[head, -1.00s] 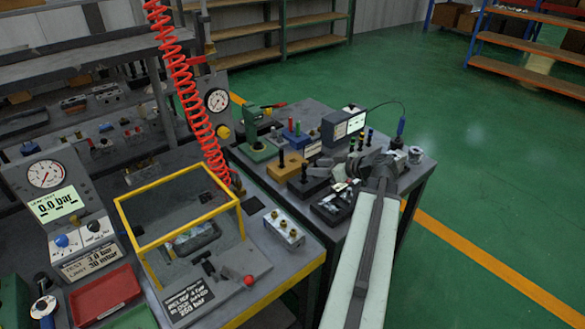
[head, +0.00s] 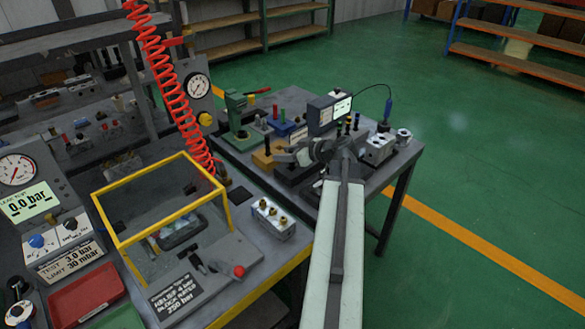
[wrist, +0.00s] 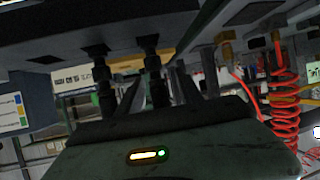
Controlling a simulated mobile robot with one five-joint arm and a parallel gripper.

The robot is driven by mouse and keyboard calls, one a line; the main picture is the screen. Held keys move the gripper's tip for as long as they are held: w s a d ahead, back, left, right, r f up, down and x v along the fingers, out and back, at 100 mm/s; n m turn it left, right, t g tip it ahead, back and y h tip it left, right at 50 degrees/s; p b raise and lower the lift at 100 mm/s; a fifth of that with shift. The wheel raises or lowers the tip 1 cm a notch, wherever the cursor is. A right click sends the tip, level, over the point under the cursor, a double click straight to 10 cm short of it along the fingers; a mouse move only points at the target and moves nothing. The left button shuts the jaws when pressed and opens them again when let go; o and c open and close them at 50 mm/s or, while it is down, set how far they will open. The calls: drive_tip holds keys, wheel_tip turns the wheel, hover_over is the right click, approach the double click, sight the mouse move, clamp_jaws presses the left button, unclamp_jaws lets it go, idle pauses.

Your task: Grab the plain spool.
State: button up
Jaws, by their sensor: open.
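In the wrist view, which looks tilted and upside down, two dark spools show: a left spool (wrist: 104,88) and a right spool (wrist: 154,78). Both reach down from a dark surface at the top. I see no coloured mark on either, and cannot tell which is the plain one. My gripper (wrist: 158,88) is open, and the right spool appears between its fingers; contact is unclear. In the head view my gripper (head: 318,152) is over the right bench and hides part of the blocks. Dark spools (head: 347,126) stand just behind it.
A monitor box (head: 328,112) stands behind my gripper. A valve block (head: 378,148) is to its right, and a green press (head: 238,118) to its left. A yellow-framed guard (head: 160,205) stands on the near bench. A red coiled hose (head: 178,95) hangs at left.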

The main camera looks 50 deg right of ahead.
drive_tip(key=shift+w, duration=0.1)
clamp_jaws()
